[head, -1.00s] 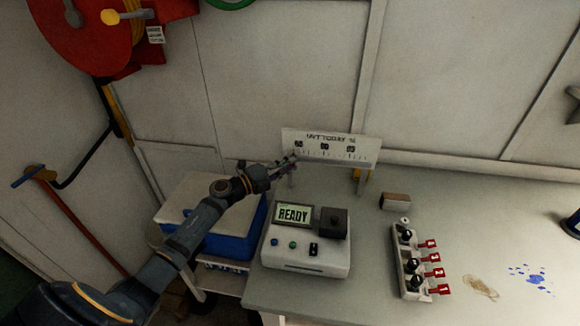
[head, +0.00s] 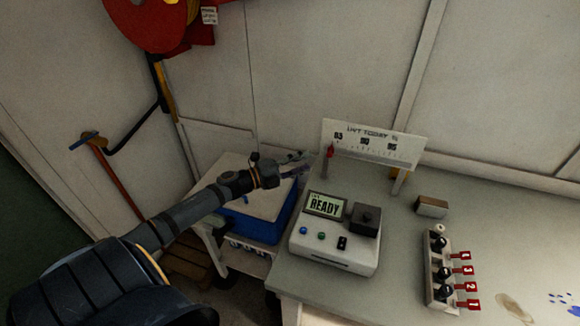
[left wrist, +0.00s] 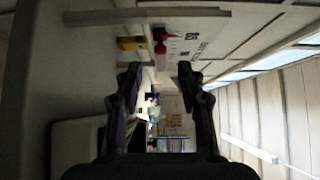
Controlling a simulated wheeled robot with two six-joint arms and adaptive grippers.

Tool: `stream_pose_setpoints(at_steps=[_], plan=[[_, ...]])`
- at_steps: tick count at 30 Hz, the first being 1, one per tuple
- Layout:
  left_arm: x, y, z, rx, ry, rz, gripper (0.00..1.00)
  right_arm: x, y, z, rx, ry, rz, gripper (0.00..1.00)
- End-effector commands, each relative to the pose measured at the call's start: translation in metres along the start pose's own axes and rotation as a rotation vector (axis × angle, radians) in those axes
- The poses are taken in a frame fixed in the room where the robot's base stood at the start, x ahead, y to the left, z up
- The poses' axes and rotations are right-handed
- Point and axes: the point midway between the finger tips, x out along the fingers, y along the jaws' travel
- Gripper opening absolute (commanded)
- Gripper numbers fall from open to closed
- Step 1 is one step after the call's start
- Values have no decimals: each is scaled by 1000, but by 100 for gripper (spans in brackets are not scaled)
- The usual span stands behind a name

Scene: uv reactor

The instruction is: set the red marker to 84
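The red marker (head: 330,151) is at the left end of the scale on the white board (head: 400,147), near the leftmost number label. The board is headed "UVT TODAY %"; its three labels are too small to read surely. The red marker also shows in the left wrist view (left wrist: 160,40), just beyond the fingertips and left of the middle of the gap. My left gripper (head: 298,167) is left of the board and apart from the marker. In the left wrist view its two fingers (left wrist: 157,75) stand wide apart with nothing between them. My right gripper is not in view.
A white meter (head: 335,247) reading "READY" stands on the bench (head: 395,290) in front of the board. A blue box with a white lid (head: 255,225) is under my left gripper. A brown block (head: 432,207) and a strip with knobs and red tags (head: 438,270) are at right.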

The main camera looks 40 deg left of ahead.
Motion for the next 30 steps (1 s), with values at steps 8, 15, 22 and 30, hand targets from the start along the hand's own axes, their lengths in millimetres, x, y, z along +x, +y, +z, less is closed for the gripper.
stream_pose_setpoints(at_steps=[8,15,22,30], plan=[[-32,1,0,0,5,4,39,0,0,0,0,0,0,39],[-43,0,0,-1,1,0,39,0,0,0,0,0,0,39],[-45,0,1,-1,-2,-2,39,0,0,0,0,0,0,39],[-45,0,1,-2,-2,-2,39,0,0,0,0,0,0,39]])
